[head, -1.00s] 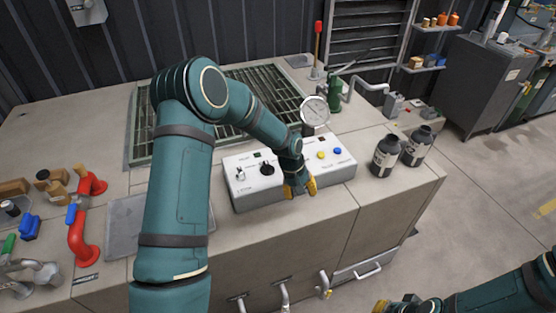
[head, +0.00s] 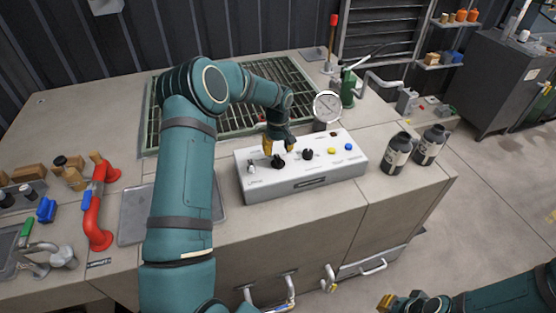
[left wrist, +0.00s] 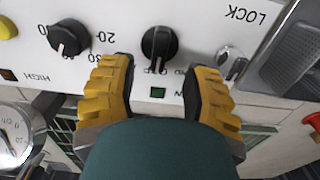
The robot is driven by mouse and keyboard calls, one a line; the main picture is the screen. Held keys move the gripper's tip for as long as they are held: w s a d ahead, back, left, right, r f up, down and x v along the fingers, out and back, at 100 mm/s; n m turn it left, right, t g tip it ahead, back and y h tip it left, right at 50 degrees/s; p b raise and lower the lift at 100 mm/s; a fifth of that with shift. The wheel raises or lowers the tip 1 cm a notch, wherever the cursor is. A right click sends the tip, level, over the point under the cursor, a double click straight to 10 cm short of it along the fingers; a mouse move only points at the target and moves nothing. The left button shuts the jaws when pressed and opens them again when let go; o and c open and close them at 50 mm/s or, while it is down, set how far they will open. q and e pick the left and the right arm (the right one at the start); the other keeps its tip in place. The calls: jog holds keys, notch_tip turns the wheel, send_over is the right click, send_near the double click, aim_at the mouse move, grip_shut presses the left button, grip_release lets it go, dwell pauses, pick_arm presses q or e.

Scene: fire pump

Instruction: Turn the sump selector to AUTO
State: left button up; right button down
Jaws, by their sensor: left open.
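The white control box (head: 225,0) is not at the frame's edge but on the bench, with its front face (head: 345,180) towards me. Its black selector knob (head: 278,162) also shows in the left wrist view (left wrist: 159,45), with a white pointer line. Lettering beside it is partly hidden. My left gripper (head: 279,146) is open just above this knob. In the left wrist view, its yellow fingertips (left wrist: 160,72) stand either side of the knob's near edge, apparently without gripping it. My right gripper (head: 387,302) shows only partly at the bottom right.
A second black knob (left wrist: 69,38) with a number scale and a silver lock switch (left wrist: 232,62) flank the selector.

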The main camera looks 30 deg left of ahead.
aim_at(278, 158)
pick_arm(q)
jog(key=shift+f, duration=2.75)
grip_shut()
